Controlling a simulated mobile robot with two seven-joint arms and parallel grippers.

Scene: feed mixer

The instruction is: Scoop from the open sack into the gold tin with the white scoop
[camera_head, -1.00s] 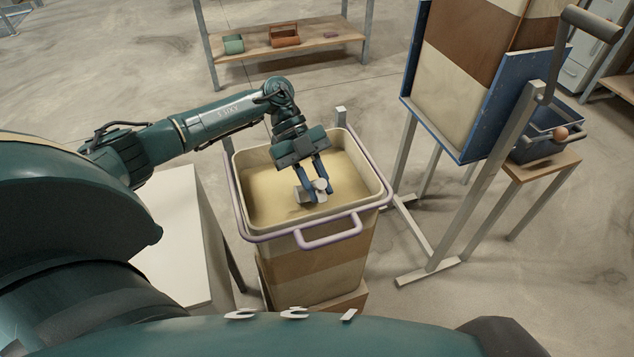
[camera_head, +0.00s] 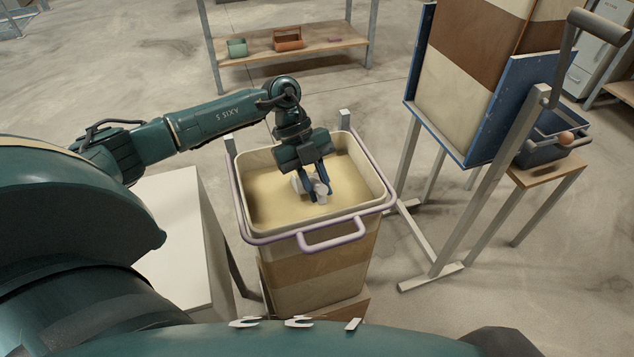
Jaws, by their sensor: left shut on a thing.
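The open sack (camera_head: 318,264) stands in front of me in a frame with a pale purple rim. Its open top shows tan feed (camera_head: 270,203) inside. My left gripper (camera_head: 316,190) reaches down into the sack's mouth and is shut on the white scoop (camera_head: 320,197). The scoop is small and partly hidden by the fingers; it is at or just above the feed, and I cannot tell whether it holds any. I cannot make out a gold tin. My right gripper is not in view.
A white-topped table (camera_head: 165,225) stands left of the sack. A blue-sided stand (camera_head: 510,105) holds a large striped sack (camera_head: 465,70) at right, with a dark blue bin (camera_head: 545,145) beside it. A wooden shelf (camera_head: 290,55) at the back carries a green container (camera_head: 237,47) and a brown caddy (camera_head: 288,39).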

